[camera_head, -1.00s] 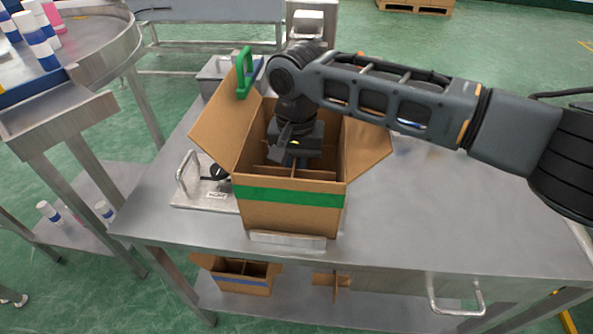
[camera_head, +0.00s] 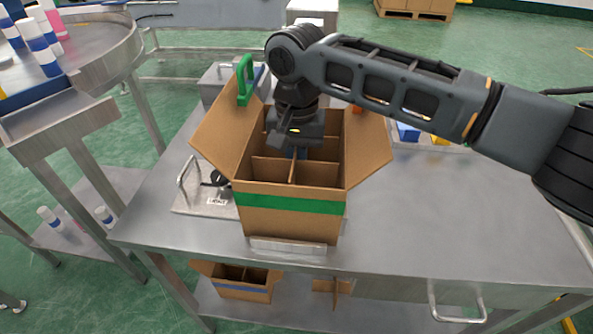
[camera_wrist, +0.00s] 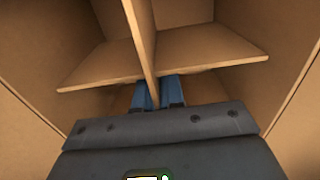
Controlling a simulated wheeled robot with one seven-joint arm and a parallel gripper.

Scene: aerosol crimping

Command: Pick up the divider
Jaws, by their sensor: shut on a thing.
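The divider (camera_head: 279,170) is a set of crossed brown cardboard panels inside the open cardboard box (camera_head: 268,222) with a green stripe. In the wrist view, its crossing panels (camera_wrist: 200,48) stand in front of my gripper. My gripper (camera_head: 298,152) is inside the box's upper part, pointing down. In the wrist view, the blue fingers of my gripper (camera_wrist: 158,93) are closed on the divider's near panel, close to where the panels cross. The divider's panels now show near the box's rim. Its lower edges are hidden by the box walls.
The box stands on a steel table (camera_head: 440,210) with its flaps open. A green-handled tool (camera_head: 244,80) is behind the left flap. A metal plate with a handle (camera_head: 190,196) lies left of the box. Another box (camera_head: 240,283) is on the lower shelf.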

